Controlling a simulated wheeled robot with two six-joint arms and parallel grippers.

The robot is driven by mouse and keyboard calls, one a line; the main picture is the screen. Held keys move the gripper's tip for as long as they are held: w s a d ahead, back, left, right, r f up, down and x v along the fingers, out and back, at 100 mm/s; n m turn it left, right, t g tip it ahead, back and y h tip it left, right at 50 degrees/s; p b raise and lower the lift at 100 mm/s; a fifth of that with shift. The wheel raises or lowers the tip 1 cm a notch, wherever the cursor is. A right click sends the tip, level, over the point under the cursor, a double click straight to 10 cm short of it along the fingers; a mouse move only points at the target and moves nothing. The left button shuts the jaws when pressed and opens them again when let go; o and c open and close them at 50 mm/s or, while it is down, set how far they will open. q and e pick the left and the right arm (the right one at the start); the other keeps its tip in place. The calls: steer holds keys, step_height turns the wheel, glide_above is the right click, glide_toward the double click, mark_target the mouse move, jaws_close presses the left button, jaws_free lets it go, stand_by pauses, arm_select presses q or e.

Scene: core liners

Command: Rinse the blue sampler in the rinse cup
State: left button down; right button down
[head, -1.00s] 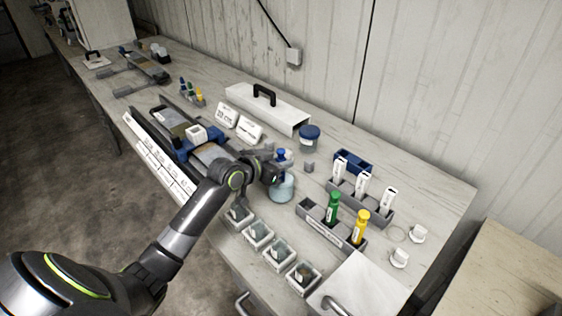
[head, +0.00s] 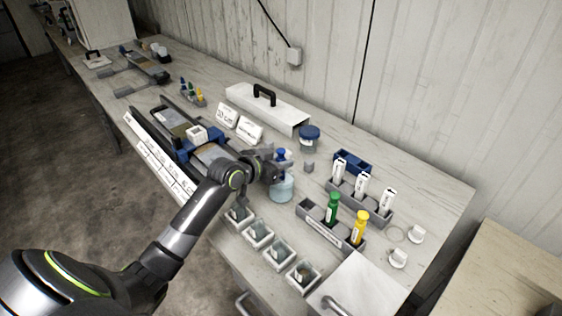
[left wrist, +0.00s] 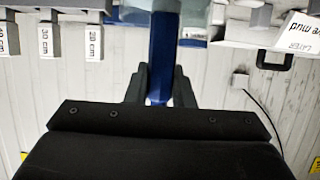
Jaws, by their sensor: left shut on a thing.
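The blue sampler (head: 281,154) stands upright in my left gripper (head: 277,168), with its blue top above the jaws in the head view. In the left wrist view its blue shaft (left wrist: 163,50) runs between the two fingers (left wrist: 160,88), which are shut on it. The rinse cup (head: 283,190), clear and pale bluish, is directly below the gripper. The gripper hides the sampler's lower part, so I cannot tell how far its tip is inside the cup. My right gripper is not in view.
A rack (head: 318,228) holds a green sampler (head: 333,207) and a yellow sampler (head: 359,227) to the right. Several small trays (head: 258,234) line the front edge. A blue-lidded jar (head: 309,134) and a white cover with a black handle (head: 268,108) stand behind.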

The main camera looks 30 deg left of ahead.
arm_select(q)
steer(key=shift+f, duration=0.2)
steer(key=shift+f+b, duration=0.45)
steer(key=shift+f, duration=0.1)
steer(key=shift+r, duration=0.1)
steer(key=shift+r+p, duration=0.65)
steer(key=shift+p, duration=0.1)
steer(key=shift+f, duration=0.1)
steer(key=shift+f+b, duration=0.5)
steer(key=shift+f, duration=0.15)
steer(key=shift+r, duration=0.1)
